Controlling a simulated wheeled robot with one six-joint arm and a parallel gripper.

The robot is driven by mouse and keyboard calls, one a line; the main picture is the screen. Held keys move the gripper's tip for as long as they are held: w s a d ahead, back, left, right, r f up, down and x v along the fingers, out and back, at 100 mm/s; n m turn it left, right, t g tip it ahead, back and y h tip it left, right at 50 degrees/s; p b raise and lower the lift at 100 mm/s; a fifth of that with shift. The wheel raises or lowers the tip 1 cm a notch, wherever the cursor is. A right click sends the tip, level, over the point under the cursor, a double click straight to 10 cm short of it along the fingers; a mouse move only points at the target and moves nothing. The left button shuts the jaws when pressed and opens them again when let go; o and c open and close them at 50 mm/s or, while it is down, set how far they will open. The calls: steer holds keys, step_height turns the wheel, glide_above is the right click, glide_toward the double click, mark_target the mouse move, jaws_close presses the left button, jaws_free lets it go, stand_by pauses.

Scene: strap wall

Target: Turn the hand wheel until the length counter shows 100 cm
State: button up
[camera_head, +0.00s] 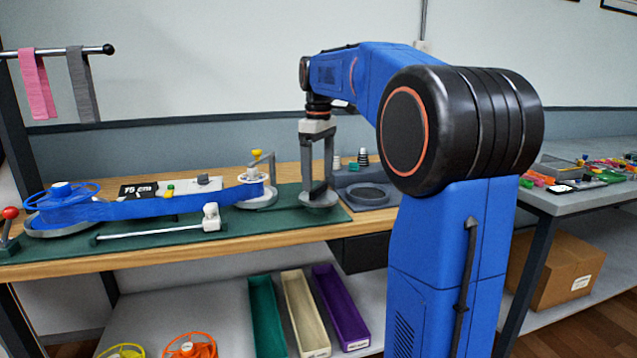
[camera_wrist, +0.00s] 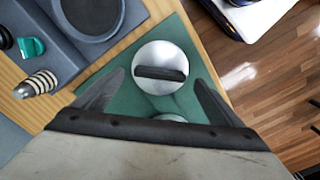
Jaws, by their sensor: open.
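The length counter (camera_head: 139,190) is a black display on the green mat reading 75 cm. A blue spoked wheel (camera_head: 62,194) stands at the mat's left end. A blue strap (camera_head: 150,208) runs from it to a pale reel (camera_head: 252,190), beside a crank with a yellow knob (camera_head: 257,153). My gripper (camera_head: 317,192) points down over the mat's right end, at a grey round part (camera_head: 322,203). In the wrist view, a silver disc with a dark bar across it (camera_wrist: 160,52) lies between and beyond my open fingers (camera_wrist: 158,92). I cannot tell which part is the hand wheel.
A grey tray with a round recess (camera_head: 368,194) stands right of the mat. A white rod with a slider (camera_head: 211,217) lies along the mat's front. Coloured bins (camera_head: 298,312) and spoked wheels (camera_head: 190,346) are on the lower shelf. A second table (camera_head: 570,200) is at right.

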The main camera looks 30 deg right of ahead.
mark_target(319, 193)
steer(key=shift+f, duration=1.4)
steer(key=c, duration=1.1)
steer(key=shift+o, duration=0.2)
steer(key=shift+m, duration=2.8)
steer(key=o, duration=1.1)
steer(key=shift+c, duration=0.2)
